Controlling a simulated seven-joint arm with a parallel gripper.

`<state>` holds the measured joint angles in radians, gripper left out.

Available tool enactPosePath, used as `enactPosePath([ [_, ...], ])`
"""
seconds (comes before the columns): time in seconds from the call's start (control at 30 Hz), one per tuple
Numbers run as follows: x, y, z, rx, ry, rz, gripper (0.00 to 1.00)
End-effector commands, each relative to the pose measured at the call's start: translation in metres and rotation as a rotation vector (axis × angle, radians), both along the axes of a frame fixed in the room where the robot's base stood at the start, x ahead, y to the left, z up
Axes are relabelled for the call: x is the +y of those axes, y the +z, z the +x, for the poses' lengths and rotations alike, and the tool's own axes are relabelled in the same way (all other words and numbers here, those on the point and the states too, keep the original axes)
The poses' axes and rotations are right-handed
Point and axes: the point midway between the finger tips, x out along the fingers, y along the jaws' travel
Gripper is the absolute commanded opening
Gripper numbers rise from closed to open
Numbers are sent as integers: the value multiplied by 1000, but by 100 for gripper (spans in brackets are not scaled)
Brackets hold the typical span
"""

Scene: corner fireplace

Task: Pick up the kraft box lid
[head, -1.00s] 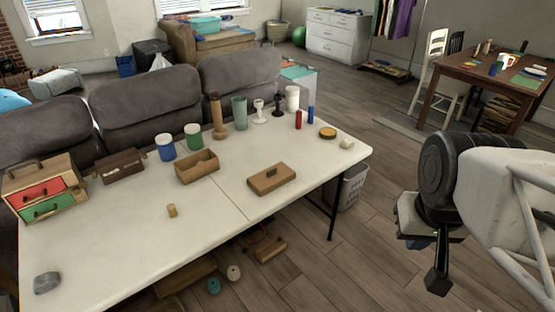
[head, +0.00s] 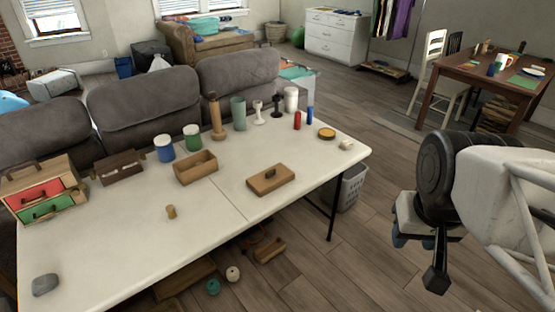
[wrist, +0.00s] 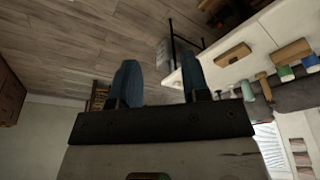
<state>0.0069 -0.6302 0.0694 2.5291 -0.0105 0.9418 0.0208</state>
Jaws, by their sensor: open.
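The kraft box lid (head: 270,180) is a flat tan rectangle with a small dark handle on top. It lies on the white table (head: 110,245), near the table's front right edge. The open kraft box (head: 195,168) stands just behind and left of it. In the wrist view the lid (wrist: 233,54) appears at upper right, away from my fingers. My gripper (wrist: 160,85) is open and empty, with its two blue fingers well apart. In the head view my gripper (head: 399,241) is right of the table, clear of the lid, partly hidden by my arm.
Behind the lid stand a wooden bottle (head: 216,117), a green glass (head: 238,113), candle holders and red (head: 297,120) and blue cylinders. A yellow-topped tin (head: 327,133) is at the right. The table around the lid is clear.

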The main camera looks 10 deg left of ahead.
Motion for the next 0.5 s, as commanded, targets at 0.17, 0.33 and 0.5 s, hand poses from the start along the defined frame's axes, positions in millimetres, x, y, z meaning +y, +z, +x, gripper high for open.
enactPosePath([
  [0.17, 3, 4, 14, 6, -15, 6, 43],
  [0.33, 8, 9, 42, 18, -46, 16, 43],
  [0.5, 18, 14, 80, 33, -92, 31, 43],
])
